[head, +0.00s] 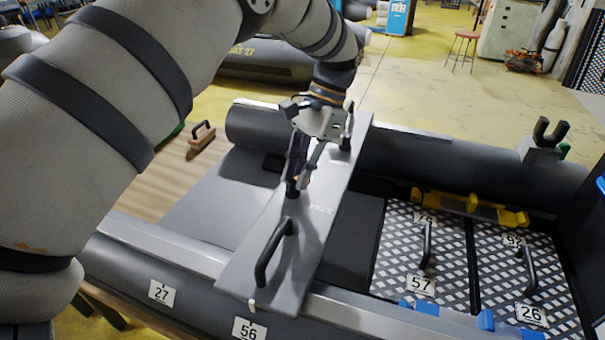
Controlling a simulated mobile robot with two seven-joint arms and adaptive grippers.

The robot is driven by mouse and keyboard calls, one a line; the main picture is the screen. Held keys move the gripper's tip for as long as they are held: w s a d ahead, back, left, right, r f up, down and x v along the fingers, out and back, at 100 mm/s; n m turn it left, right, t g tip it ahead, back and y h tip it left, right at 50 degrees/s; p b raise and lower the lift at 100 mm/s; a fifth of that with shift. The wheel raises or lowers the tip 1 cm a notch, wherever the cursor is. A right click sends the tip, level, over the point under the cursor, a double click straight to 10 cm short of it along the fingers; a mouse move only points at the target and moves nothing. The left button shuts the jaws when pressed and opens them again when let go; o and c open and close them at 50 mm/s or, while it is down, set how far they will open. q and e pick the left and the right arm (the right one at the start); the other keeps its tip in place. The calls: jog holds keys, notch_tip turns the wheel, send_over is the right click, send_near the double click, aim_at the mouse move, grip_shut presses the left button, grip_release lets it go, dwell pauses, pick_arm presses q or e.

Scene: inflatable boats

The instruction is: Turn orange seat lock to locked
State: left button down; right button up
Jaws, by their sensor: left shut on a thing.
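A grey seat board (312,232) lies across the grey inflatable boat (400,150), from tube to tube. My left gripper (298,178) points down over the middle of the board and is shut on a small lock (292,188). Only a dark part and a hint of orange show between the fingers. The fingers hide most of the lock, so I cannot tell its turn position. A black handle (271,252) stands on the board's near half, apart from the gripper. My right gripper is out of view.
Patterned floor panels (395,245) with black handles and number tags lie right of the board, with yellow clamps (470,207) behind. A wooden-based brush-like block (202,138) is at left. My left arm covers the upper left.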

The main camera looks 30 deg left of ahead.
pick_arm(q)
jog(key=n+h, duration=0.1)
jog(key=n, duration=0.2)
jog(key=a+n+h, duration=0.1)
jog(key=n, duration=0.2)
jog(key=shift+n+h, duration=0.3)
jog(key=shift+n, duration=0.1)
dwell(0.4)
jog(key=c, duration=1.6)
grip_release()
jog(key=shift+o, duration=0.2)
jog(key=v, duration=0.7)
jog(key=shift+r, duration=0.2)
jog(key=shift+w, duration=0.15)
